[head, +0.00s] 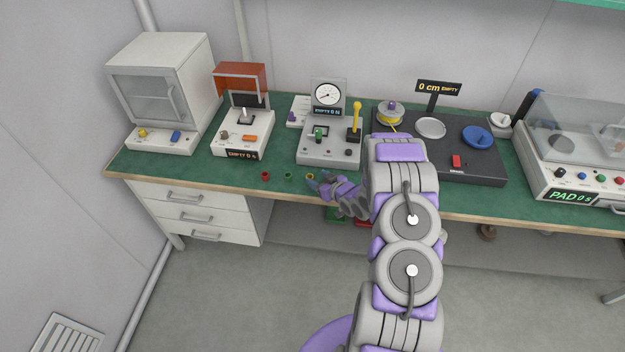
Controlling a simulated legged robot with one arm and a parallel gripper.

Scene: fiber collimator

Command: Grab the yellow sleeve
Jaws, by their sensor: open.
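A small yellow sleeve (310,176) stands on the green bench top near its front edge. A green sleeve (288,177) and a red sleeve (265,175) stand to its left in a row. My gripper (316,184) is open at the end of my purple and grey arm, reaching in from the right. Its fingertips are close beside the yellow sleeve, on its near right side. The sleeve does not appear to be held; whether a finger touches it is too small to tell.
Behind the sleeves stands a grey device with a dial and yellow lever (355,122). A white unit with an orange lid (240,78) and a white oven-like box (160,90) stand to the left. A black spool machine (470,160) is on the right. The front-left bench top is clear.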

